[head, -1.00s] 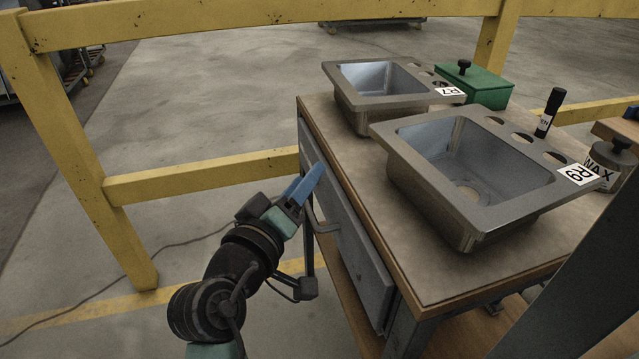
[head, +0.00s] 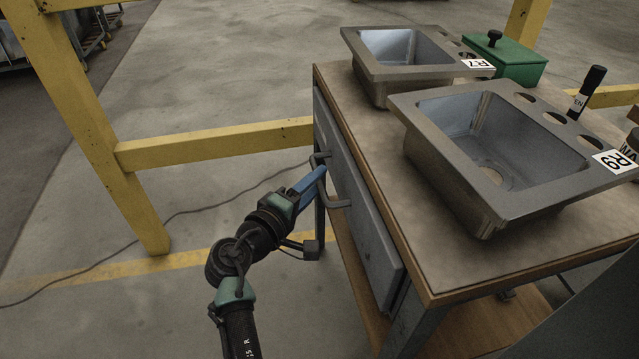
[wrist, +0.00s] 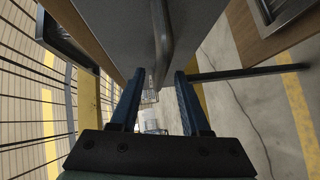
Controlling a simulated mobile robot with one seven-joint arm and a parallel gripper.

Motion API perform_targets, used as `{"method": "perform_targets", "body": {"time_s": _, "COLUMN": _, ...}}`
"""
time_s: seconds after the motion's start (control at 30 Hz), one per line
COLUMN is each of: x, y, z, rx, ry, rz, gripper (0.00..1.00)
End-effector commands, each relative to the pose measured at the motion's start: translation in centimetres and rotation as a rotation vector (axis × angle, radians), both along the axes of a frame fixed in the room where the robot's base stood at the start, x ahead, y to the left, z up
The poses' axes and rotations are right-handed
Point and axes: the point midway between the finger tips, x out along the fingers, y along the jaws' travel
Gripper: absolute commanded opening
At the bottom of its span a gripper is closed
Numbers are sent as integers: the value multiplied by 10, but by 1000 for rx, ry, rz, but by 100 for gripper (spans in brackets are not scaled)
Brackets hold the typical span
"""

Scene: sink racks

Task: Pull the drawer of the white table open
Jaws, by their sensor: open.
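The table (head: 465,268) has a brownish top with a wood edge and a grey frame, not clearly white. Its grey drawer front (head: 372,232) faces left and sits close under the top. A bent bar handle (head: 337,204) sticks out from it; in the wrist view the handle (wrist: 161,35) runs down toward the gap between the fingers. My gripper (head: 315,178) is open at the handle, with blue fingers. In the wrist view my gripper (wrist: 159,78) has one finger on each side of the handle's line. I cannot tell whether either finger touches it.
Two metal sinks, R7 (head: 372,82) and R9 (head: 450,185), stand on the table with a green box (head: 515,62) behind. A yellow railing (head: 210,145) stands behind my arm.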

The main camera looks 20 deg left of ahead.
Motion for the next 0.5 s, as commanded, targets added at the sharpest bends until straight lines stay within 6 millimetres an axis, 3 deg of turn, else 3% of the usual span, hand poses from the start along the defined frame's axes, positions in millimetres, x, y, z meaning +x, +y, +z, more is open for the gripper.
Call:
{"method": "perform_targets", "body": {"time_s": 0.2, "x": 19, "y": -3, "z": -3, "rx": 1, "ry": 0, "rz": 0, "gripper": 47}}
{"method": "perform_targets", "body": {"time_s": 0.5, "x": 21, "y": -4, "z": -3, "rx": 2, "ry": -1, "rz": 1, "gripper": 47}}
